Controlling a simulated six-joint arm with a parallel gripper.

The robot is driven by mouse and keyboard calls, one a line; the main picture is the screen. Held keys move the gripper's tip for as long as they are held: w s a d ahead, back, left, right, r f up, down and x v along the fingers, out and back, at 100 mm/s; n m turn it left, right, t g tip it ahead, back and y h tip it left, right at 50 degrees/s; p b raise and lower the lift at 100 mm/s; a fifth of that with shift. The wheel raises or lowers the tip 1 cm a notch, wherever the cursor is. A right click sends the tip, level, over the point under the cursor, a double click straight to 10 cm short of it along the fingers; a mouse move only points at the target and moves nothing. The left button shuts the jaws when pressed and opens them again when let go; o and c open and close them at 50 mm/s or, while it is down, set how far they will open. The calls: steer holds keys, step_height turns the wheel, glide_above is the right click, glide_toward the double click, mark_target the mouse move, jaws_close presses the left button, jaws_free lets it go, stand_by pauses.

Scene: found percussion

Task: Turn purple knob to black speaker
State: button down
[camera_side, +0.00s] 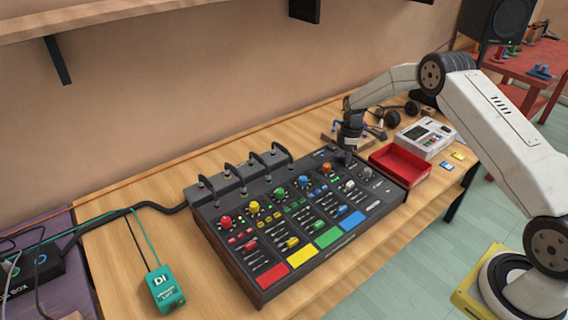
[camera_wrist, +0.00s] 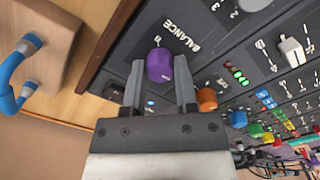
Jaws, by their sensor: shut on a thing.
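The purple knob (camera_wrist: 160,65) is between the two fingers of my gripper (camera_wrist: 160,82) in the wrist view. The fingers are shut on its sides. The word BALANCE is printed on the dark panel beside it. In the side view my gripper (camera_side: 347,158) reaches down onto the far right part of the mixer (camera_side: 235,235), and the knob is hidden there. A black speaker (camera_side: 495,18) stands at the upper right of the side view. I cannot make out a pointer mark on the knob.
An orange knob (camera_wrist: 206,98) sits close to the right finger. A red tray (camera_side: 400,165) and a white device (camera_side: 425,137) lie right of the mixer. A teal DI box (camera_side: 165,288) lies at the left front. Bare wood is left of the mixer.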

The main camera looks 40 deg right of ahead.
steer(key=m, duration=1.4)
steer(key=shift+m, duration=0.3)
steer(key=m, duration=0.3)
steer(key=shift+m, duration=0.3)
steer(key=m, duration=0.3)
steer(key=shift+m, duration=0.4)
steer(key=m, duration=1)
steer(key=shift+m, duration=0.4)
steer(key=m, duration=0.9)
steer(key=shift+m, duration=1.8)
steer(key=shift+c, duration=1.9)
jaws_free()
